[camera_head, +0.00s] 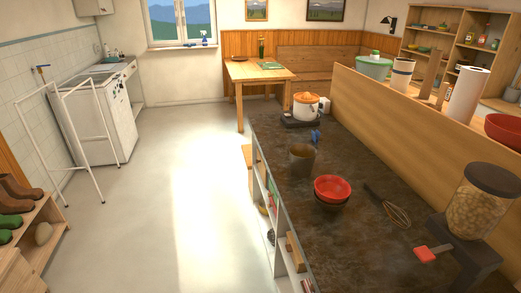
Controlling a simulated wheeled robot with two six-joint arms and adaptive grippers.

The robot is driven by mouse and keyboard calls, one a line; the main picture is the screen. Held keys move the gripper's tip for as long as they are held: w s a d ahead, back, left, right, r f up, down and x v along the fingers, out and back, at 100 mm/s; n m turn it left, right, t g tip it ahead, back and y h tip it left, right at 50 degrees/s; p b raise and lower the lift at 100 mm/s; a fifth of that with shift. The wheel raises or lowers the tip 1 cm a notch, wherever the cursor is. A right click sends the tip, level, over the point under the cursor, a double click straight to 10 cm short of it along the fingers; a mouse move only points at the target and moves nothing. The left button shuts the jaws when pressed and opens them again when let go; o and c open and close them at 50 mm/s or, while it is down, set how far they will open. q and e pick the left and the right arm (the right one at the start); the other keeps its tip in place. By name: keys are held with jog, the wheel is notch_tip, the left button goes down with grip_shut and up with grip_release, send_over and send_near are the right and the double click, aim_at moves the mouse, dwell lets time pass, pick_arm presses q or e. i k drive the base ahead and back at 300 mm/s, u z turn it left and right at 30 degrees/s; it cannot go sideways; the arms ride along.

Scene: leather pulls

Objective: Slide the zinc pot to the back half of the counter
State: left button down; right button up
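A dull grey-brown metal pot (301,159), which looks like the zinc pot, stands upright on the dark stone counter (345,240). It is close to the counter's left edge, beyond the red bowls and nearer than the white pot with the orange top. Its contents cannot be made out. Neither of my grippers shows in the head view.
Stacked red bowls (332,188) and a wire whisk (390,208) lie on the counter. A jar dispenser (475,205) stands at the right. A white pot (306,108) and a small blue object (315,136) are farther back. A wooden partition (400,117) borders the right side.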

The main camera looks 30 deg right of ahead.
aim_at(302, 155)
jog(key=i, duration=1.4)
jog(key=z, duration=1.95)
